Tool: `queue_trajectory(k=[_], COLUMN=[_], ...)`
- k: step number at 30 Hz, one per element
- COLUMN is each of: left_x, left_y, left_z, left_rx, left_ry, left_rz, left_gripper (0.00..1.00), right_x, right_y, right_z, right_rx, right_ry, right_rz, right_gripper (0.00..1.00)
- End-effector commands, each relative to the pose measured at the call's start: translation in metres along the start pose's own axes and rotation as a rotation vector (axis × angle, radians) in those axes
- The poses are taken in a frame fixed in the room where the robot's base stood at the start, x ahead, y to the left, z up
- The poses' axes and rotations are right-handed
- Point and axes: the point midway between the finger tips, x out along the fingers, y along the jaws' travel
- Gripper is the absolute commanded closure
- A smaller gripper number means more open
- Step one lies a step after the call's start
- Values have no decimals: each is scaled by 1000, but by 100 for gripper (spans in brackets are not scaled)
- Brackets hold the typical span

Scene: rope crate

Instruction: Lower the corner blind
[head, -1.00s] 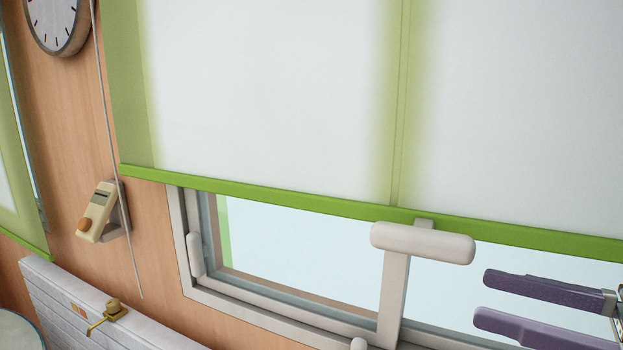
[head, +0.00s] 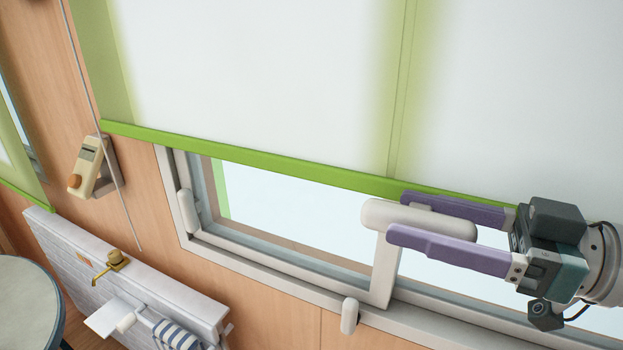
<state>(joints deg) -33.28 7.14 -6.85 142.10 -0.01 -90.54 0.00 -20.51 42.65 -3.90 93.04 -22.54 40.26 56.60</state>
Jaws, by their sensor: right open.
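A large pale blind with green edges and a green bottom bar (head: 250,160) covers the upper part of the window. A white rounded pull handle (head: 375,214) hangs at the bar's middle, over the window's upright post. My right gripper (head: 395,216) comes in from the right, its two purple fingers open. One finger is above the handle and one below it, with the handle's right part between them; I cannot tell whether they touch it. A strip of window (head: 285,205) shows below the bar. My left gripper is not in view.
A second green-edged blind (head: 15,165) is at the left edge. A thin cord (head: 98,125) hangs beside a beige handset (head: 88,165) on the wooden wall. Below are a white radiator-like panel (head: 65,250) with a brass tap (head: 116,259) and a round table (head: 25,300).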

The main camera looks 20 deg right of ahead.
Motion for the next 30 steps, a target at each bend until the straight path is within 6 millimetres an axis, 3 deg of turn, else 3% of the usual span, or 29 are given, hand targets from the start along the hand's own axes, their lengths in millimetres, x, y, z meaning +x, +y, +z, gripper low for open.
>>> queue_trajectory(k=[12, 27, 30], left_x=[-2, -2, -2], left_y=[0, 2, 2], left_z=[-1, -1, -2], left_rx=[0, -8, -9], left_ry=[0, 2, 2], left_rz=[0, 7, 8], left_gripper=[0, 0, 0], right_x=[8, 8, 8], right_y=[0, 0, 0], right_z=[1, 0, 0], right_rx=[-1, 0, -1], right_ry=[-1, -1, -1], right_rz=[0, -1, -1], right_gripper=[36, 92, 100])
